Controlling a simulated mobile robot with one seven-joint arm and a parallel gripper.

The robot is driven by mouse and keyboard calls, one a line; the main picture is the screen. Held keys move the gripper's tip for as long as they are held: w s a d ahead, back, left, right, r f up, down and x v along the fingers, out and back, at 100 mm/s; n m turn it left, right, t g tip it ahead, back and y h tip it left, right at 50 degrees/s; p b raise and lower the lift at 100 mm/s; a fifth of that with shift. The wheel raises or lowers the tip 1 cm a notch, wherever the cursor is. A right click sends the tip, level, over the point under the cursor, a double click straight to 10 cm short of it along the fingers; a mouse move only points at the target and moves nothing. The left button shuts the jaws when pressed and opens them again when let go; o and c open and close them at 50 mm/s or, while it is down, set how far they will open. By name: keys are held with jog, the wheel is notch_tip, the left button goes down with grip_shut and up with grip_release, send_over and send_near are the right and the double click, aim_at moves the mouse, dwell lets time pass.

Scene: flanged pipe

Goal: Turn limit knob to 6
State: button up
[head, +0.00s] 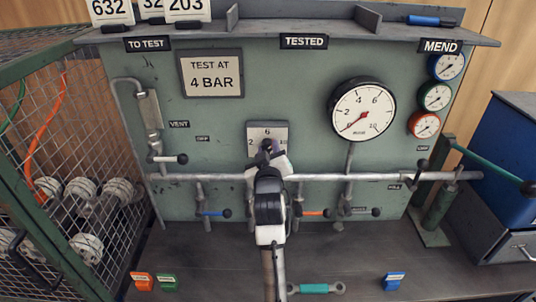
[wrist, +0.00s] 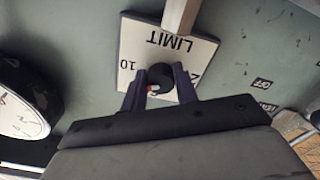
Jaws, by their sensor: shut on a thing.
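The limit knob (wrist: 160,76) is a small dark round knob on a white plate (wrist: 138,46) lettered LIMIT, upside down in the wrist view. A red and white mark shows at the knob's lower left; 10 is to the left and part of a 2 to the right. The 6 is hidden there, but the head view shows it at the top of the plate (head: 281,131). My gripper (wrist: 158,88) is shut on the knob, one finger on each side. In the head view my gripper (head: 268,150) covers most of the knob.
A large gauge (head: 362,109) with a red needle pointing lower left is right of the plate. A horizontal pipe (head: 340,177) with valve handles runs below. A mesh cage (head: 60,150) stands left, a blue box (head: 505,140) right. The bench (head: 190,260) has free room in front.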

jog(key=n+b, duration=0.2)
jog(key=n, duration=0.4)
jog(key=n+b, duration=0.1)
jog(key=n, duration=0.2)
jog(key=n+b, duration=0.1)
jog(key=n, duration=0.2)
jog(key=shift+d+r, duration=0.1)
jog(key=shift+r, duration=0.1)
dwell(0.5)
jog(key=o, duration=1)
jog(key=shift+c, duration=0.2)
jog(key=shift+s, duration=0.1)
jog(key=s+p, duration=0.2)
jog(key=s, duration=0.9)
jog(key=shift+r+n, duration=0.3)
jog(key=shift+r, duration=0.05)
jog(key=p, duration=0.3)
jog(key=shift+s+p, duration=0.35)
jog(key=shift+p, duration=0.05)
